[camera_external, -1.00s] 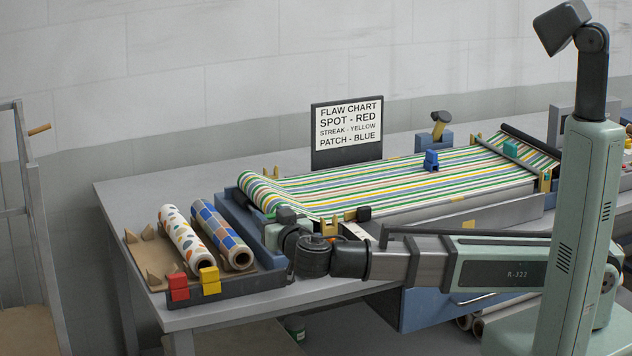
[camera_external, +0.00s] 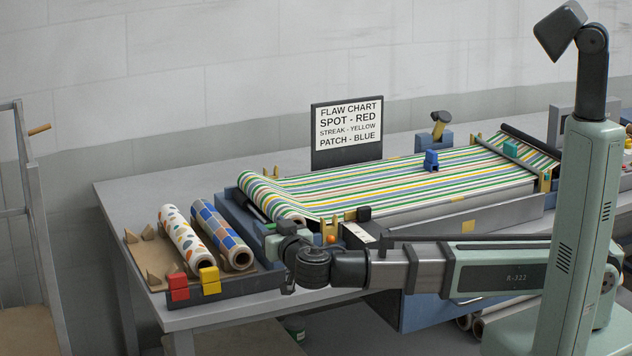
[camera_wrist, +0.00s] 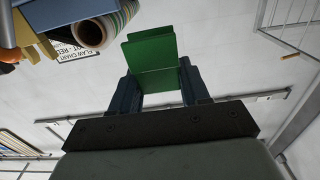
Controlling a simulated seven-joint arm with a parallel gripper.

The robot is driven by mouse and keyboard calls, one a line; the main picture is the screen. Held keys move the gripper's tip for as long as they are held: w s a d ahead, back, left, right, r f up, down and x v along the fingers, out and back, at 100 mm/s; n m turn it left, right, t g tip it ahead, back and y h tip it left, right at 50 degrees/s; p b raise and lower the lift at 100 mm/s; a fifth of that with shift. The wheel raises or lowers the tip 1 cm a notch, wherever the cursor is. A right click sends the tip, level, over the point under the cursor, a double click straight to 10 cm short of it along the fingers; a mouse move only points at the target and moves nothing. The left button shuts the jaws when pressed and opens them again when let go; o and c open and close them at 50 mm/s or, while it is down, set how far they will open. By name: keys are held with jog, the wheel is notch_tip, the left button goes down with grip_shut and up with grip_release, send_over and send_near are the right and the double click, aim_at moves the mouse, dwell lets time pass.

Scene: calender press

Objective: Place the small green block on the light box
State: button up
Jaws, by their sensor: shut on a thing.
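The small green block (camera_wrist: 155,52), stepped in shape, is held between the two dark fingers of my gripper (camera_wrist: 158,76) in the wrist view. The striped cloth (camera_external: 390,182) runs over a long grey bed (camera_external: 485,212). I cannot tell for sure which part is the light box. A teal block (camera_external: 511,148) lies on the cloth's far right end.
A tray at the left holds two patterned rolls (camera_external: 187,238), with a red block (camera_external: 178,287) and a yellow block (camera_external: 209,281) on its front edge. A blue block (camera_external: 431,160) is on the cloth. The flaw chart (camera_external: 347,132) stands behind. The table's back left (camera_external: 150,180) is clear.

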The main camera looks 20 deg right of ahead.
aim_at(274, 270)
jog(key=shift+f, duration=3.4)
jog(key=shift+f, duration=0.2)
jog(key=o, duration=1)
jog(key=shift+o, duration=0.2)
jog(key=s, duration=1.3)
jog(key=shift+s, duration=0.4)
